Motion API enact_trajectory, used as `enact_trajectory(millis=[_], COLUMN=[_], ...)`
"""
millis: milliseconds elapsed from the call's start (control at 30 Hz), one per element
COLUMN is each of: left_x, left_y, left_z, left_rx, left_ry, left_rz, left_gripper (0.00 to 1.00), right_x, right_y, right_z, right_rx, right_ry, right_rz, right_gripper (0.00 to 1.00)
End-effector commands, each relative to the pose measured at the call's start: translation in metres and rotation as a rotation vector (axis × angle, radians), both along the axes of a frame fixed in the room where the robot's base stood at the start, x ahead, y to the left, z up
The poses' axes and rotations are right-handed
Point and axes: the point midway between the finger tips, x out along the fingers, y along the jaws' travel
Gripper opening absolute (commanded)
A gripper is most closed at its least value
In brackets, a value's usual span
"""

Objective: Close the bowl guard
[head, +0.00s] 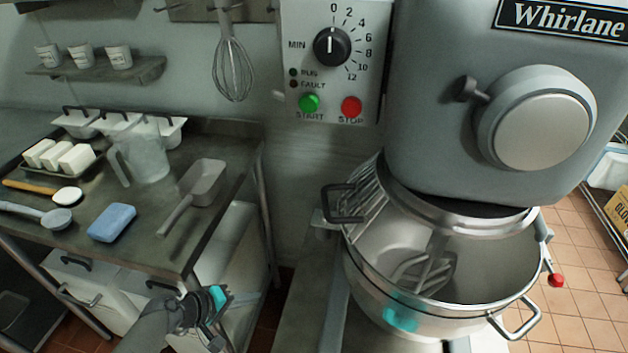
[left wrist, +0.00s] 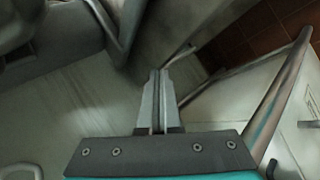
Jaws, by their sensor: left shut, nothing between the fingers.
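The mixer bowl (head: 380,285) is a shiny metal bowl under the grey mixer head, with a beater (head: 425,272) inside. The bowl guard (head: 370,198) is a wire cage with a black handle (head: 340,204), swung round to the left side of the bowl. The front of the bowl opening is uncovered. My left gripper (head: 207,308), dark with cyan parts, is low and left of the bowl, apart from the guard. In the left wrist view its fingers (left wrist: 158,92) are together with nothing between them. My right gripper is not in view.
A steel table (head: 150,230) on the left holds a scoop (head: 203,182), a jug (head: 142,155), a blue sponge (head: 112,222) and trays. A control panel (head: 333,60) is beside the mixer head. A red-knobbed lever (head: 556,280) is right of the bowl.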

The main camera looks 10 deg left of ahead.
Motion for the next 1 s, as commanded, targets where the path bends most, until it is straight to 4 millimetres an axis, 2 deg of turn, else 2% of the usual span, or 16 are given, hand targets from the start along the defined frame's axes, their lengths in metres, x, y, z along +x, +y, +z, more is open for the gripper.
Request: enact_trajectory(millis=[33,67,100,167,200,300,400,500,567,733,1000], left_x=[0.016,0.023,0.032,0.042,0.046,0.050,0.049,0.047,0.046,0.056,0.089], left_y=[-0.004,-0.008,-0.013,-0.020,-0.024,-0.034,-0.041,-0.044,-0.046,-0.060,-0.102], left_z=[0.047,0.069,0.100,0.146,0.175,0.240,0.286,0.310,0.316,0.317,0.315], left_rx=[-0.079,-0.128,-0.194,-0.286,-0.346,-0.469,-0.559,-0.609,-0.622,-0.629,-0.628], left_ry=[-0.046,-0.070,-0.103,-0.151,-0.179,-0.245,-0.288,-0.311,-0.317,-0.320,-0.320], left_rz=[0.000,-0.003,-0.012,-0.032,-0.050,-0.103,-0.151,-0.180,-0.189,-0.192,-0.190], left_gripper=[0.00,0.00,0.00,0.00,0.00,0.00,0.00,0.00,0.00,0.00,0.00], right_x=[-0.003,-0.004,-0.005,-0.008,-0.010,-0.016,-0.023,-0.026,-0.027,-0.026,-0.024], right_y=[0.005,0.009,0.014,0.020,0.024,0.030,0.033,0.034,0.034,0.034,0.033], right_z=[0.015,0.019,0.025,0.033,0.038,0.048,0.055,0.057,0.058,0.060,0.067], right_rx=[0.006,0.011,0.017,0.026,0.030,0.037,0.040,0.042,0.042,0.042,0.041], right_ry=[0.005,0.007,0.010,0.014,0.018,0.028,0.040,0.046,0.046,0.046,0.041], right_rz=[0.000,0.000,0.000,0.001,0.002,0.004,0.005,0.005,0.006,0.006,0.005], right_gripper=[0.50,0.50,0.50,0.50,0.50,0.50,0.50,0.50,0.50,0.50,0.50])
